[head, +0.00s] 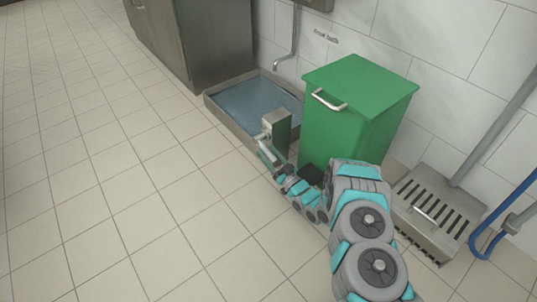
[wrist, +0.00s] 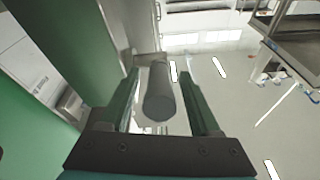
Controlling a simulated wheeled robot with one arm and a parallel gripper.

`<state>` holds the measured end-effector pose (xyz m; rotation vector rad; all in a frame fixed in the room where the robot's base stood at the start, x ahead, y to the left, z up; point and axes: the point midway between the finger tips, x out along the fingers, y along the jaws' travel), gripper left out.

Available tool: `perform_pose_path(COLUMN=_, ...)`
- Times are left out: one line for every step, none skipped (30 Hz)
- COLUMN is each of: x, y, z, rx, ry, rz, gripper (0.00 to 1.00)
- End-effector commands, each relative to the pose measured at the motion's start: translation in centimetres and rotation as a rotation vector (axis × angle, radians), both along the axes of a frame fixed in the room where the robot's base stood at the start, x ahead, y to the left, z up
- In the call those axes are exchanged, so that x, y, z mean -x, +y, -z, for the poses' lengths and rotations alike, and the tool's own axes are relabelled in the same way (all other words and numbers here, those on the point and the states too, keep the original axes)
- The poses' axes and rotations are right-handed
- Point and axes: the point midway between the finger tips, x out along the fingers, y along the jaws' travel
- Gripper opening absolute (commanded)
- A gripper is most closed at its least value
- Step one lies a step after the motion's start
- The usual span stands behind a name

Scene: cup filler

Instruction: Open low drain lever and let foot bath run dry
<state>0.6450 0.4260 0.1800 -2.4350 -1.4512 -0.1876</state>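The foot bath (head: 213,104) is a low steel tray with blue-grey water in it, standing on the floor against the wall. A steel drain box (head: 276,125) stands at its near corner, with a short lever at its side, partly hidden by my gripper (head: 266,156). In the wrist view, the lever's dark grey cylindrical grip (wrist: 160,92) lies between the two green fingers of my gripper (wrist: 163,100). The fingers are open, with a visible gap on each side of the grip. I cannot tell whether either finger touches it.
A green bin (head: 335,115) with a lid handle stands right beside the lever and close to my arm; its green side (wrist: 60,40) fills the wrist view's left. The tiled floor at left is clear.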

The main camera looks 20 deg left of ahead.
Motion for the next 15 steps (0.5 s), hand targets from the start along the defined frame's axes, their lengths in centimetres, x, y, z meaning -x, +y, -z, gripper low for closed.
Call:
perform_pose_path(x=0.0, y=0.0, z=0.0, rx=0.001, ry=0.000, rz=0.000, gripper=0.63)
perform_pose_path(x=0.0, y=0.0, z=0.0, rx=0.000, ry=0.000, rz=0.000, gripper=0.63)
perform_pose_path(x=0.0, y=0.0, z=0.0, rx=0.001, ry=0.000, rz=0.000, gripper=0.63)
perform_pose_path(x=0.0, y=0.0, z=0.1, rx=0.001, ry=0.000, rz=0.000, gripper=0.63)
perform_pose_path(x=0.0, y=0.0, z=0.1, rx=0.001, ry=0.000, rz=0.000, gripper=0.63)
perform_pose_path(x=0.0, y=-0.1, z=0.1, rx=0.001, ry=0.001, rz=0.001, gripper=0.63)
perform_pose_path(x=0.1, y=-0.2, z=0.1, rx=0.002, ry=0.001, rz=0.001, gripper=0.63)
perform_pose_path(x=0.1, y=-0.3, z=0.1, rx=0.001, ry=0.002, rz=0.001, gripper=0.63)
perform_pose_path(x=0.2, y=-0.6, z=0.2, rx=0.002, ry=0.003, rz=0.002, gripper=0.63)
perform_pose_path(x=0.3, y=-0.9, z=0.3, rx=0.003, ry=0.005, rz=0.003, gripper=0.63)
perform_pose_path(x=0.5, y=-1.2, z=0.4, rx=0.003, ry=0.005, rz=0.003, gripper=0.63)
perform_pose_path(x=0.8, y=-1.6, z=0.6, rx=0.004, ry=0.007, rz=0.003, gripper=0.63)
perform_pose_path(x=1.0, y=-2.1, z=0.7, rx=0.005, ry=0.006, rz=0.004, gripper=0.63)
perform_pose_path(x=1.2, y=-2.4, z=0.8, rx=0.003, ry=0.007, rz=0.004, gripper=0.63)
perform_pose_path(x=1.5, y=-3.0, z=1.0, rx=0.003, ry=0.006, rz=0.003, gripper=0.63)
